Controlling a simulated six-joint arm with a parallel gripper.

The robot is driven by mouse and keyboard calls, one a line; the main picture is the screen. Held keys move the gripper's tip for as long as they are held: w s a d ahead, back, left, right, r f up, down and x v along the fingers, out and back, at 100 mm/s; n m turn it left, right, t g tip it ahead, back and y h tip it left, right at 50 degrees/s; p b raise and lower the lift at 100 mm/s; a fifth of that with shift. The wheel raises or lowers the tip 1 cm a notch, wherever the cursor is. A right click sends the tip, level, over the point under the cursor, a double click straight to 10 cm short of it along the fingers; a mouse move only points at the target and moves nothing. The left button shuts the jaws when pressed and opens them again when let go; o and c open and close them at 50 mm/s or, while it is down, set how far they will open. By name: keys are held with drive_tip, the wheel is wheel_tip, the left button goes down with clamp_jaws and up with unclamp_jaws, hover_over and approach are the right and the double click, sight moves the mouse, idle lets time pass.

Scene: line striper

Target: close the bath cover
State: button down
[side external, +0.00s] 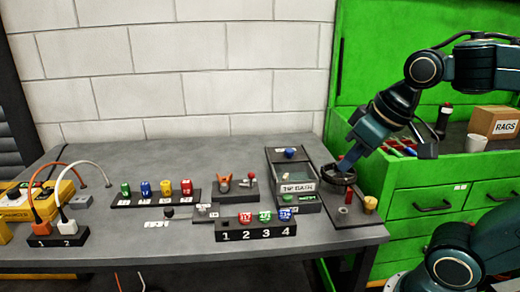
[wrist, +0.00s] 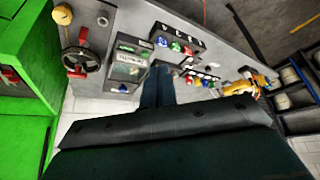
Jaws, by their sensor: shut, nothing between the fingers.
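The tip bath (side external: 297,188) is a dark-framed box with a white label, at the right part of the bench. A grey-green panel (side external: 291,164) shows behind the label; I cannot tell how far the cover is open. The bath also shows in the wrist view (wrist: 129,60), left of my fingers. My gripper (side external: 345,165) is shut and empty, pointing down close to the black round wheel, right of the bath. In the wrist view its fingers (wrist: 158,84) are together and apart from the bath. Whether the fingertips touch the wheel is unclear.
The black wheel (side external: 340,176) stands with a red post (side external: 348,197) and yellow knob (side external: 370,204) on a plate. A numbered block (side external: 255,232) with coloured caps is in front. Coloured bottles (side external: 156,188) stand left. Green cabinets (side external: 430,200) bound the right.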

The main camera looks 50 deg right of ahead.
drive_tip(key=w+d+r+m, duration=0.2)
drive_tip(key=w+d+r, duration=0.15)
drive_tip(key=w, duration=0.45)
drive_tip(key=m+g+h, duration=0.2)
drive_tip(key=m, duration=0.2)
hover_over(282, 148)
drive_tip(key=s+a, duration=0.3)
drive_tip(key=s, duration=0.1)
wheel_tip(282, 148, down, 6)
drive_tip(key=shift+w+d+f, duration=0.1)
drive_tip(key=shift+w+f, duration=0.05)
drive_tip(key=shift+f, duration=0.05)
drive_tip(key=x, duration=1)
drive_tip(key=shift+f, duration=0.15)
drive_tip(key=shift+s+a, duration=0.3)
drive_tip(key=shift+s, duration=0.1)
drive_tip(key=shift+s+a, duration=0.45)
drive_tip(key=shift+s, duration=0.2)
drive_tip(key=shift+s+a, duration=0.45)
drive_tip(key=shift+s, duration=0.2)
